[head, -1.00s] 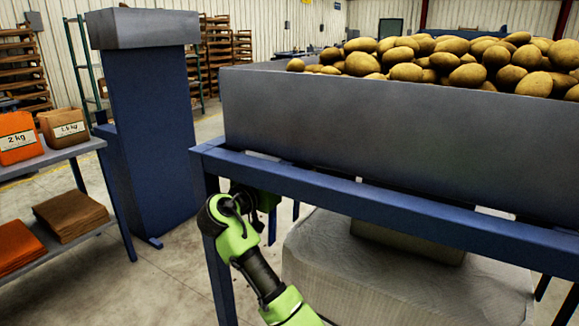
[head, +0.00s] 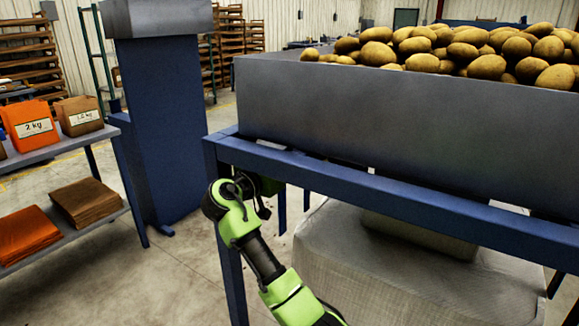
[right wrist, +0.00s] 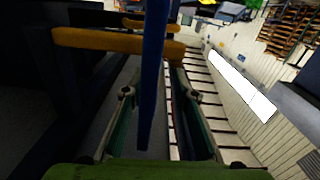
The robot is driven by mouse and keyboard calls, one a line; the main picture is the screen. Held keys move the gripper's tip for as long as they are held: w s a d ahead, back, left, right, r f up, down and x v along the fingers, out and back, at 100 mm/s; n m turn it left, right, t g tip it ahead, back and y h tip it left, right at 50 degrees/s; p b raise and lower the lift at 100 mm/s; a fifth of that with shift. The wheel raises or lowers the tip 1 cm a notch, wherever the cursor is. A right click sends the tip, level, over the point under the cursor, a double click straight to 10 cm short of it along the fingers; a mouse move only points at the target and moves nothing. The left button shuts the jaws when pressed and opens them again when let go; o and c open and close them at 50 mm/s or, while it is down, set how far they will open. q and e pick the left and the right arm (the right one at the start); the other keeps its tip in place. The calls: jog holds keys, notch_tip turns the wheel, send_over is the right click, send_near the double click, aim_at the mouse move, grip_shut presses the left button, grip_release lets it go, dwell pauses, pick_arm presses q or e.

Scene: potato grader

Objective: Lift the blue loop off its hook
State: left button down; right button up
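In the right wrist view a long blue strip (right wrist: 153,70), which looks like the blue loop seen edge-on, runs down between the fingers of my right gripper (right wrist: 160,94). The fingers stand apart, with a gap on both sides of the strip. A yellow bar (right wrist: 105,39), which may be the hook, crosses behind or beside the strip; I cannot tell whether they touch. In the head view a green arm of mine (head: 236,222) reaches to the blue frame's near left leg, its gripper hidden there. The loop and hook are not visible in that view. My left gripper is not in view.
A grey bin (head: 400,125) heaped with potatoes (head: 470,50) rests on a blue frame (head: 380,196). A pale wrapped block (head: 370,262) stands underneath. A blue column (head: 160,125) and a shelf (head: 75,142) with bags are at left. Floor (head: 165,275) between them is clear.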

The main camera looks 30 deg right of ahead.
jog(key=shift+s+d+m, duration=0.3)
jog(key=shift+s+m, duration=0.1)
jog(key=shift+s, duration=0.2)
jog(key=s+v, duration=0.1)
jog(key=v, duration=1.3)
notch_tip(320, 180, down, 27)
jog(key=w+a+n+t+y+p, duration=0.1)
jog(key=w+a+n+y+p, duration=0.1)
jog(key=n+y+p, duration=0.2)
jog(key=n+y, duration=0.3)
jog(key=n, duration=0.3)
jog(key=shift+a+y, duration=0.2)
jog(key=shift+y, duration=0.1)
jog(key=shift+f, duration=0.1)
